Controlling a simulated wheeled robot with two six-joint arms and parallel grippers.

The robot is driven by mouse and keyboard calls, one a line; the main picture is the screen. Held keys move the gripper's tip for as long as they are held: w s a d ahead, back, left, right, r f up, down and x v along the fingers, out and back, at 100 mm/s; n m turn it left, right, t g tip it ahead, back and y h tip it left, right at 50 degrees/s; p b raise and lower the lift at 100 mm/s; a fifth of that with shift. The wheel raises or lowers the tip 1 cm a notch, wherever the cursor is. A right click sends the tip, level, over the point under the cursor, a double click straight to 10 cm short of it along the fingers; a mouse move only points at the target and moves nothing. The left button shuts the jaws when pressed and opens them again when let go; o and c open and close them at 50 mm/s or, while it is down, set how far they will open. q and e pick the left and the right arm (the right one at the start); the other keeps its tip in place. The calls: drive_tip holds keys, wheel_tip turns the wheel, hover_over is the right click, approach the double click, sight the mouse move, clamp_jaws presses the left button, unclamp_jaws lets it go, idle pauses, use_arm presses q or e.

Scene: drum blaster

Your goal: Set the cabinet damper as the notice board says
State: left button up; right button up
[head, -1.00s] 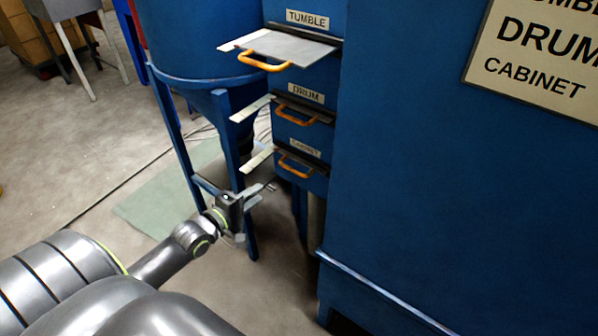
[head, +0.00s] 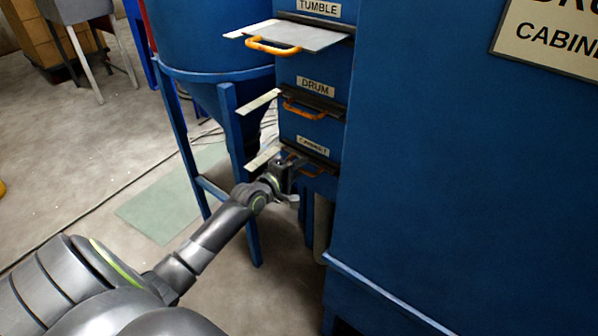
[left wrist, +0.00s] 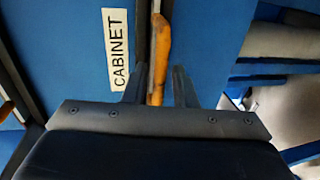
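The cabinet damper, lowest of three, has an orange handle (head: 318,173) and a CABINET label (head: 313,147); its plate looks pushed in. My left gripper (head: 297,182) is at this handle, partly covering it in the head view. In the left wrist view the open fingers (left wrist: 158,88) stand on either side of the orange handle (left wrist: 160,50), with gaps beside it. The CABINET label (left wrist: 118,48) is left of it. The notice board (head: 550,38) is cut off at the top right; CABINET shows and the upper line is cropped. My right gripper is out of view.
The tumble damper plate (head: 300,36) sticks well out above. The drum damper handle (head: 304,109) sits between, its plate in. Pale strips (head: 259,102) jut out to the left. A blue hopper leg (head: 239,165) stands close left of my gripper. A blue cabinet wall (head: 450,190) fills the right.

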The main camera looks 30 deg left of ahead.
use_arm(q)
drive_tip(key=shift+w, duration=0.2)
drive_tip(key=shift+c, duration=0.3)
drive_tip(key=c, duration=0.5)
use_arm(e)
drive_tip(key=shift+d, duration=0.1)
use_arm(q)
drive_tip(key=shift+s, duration=0.15)
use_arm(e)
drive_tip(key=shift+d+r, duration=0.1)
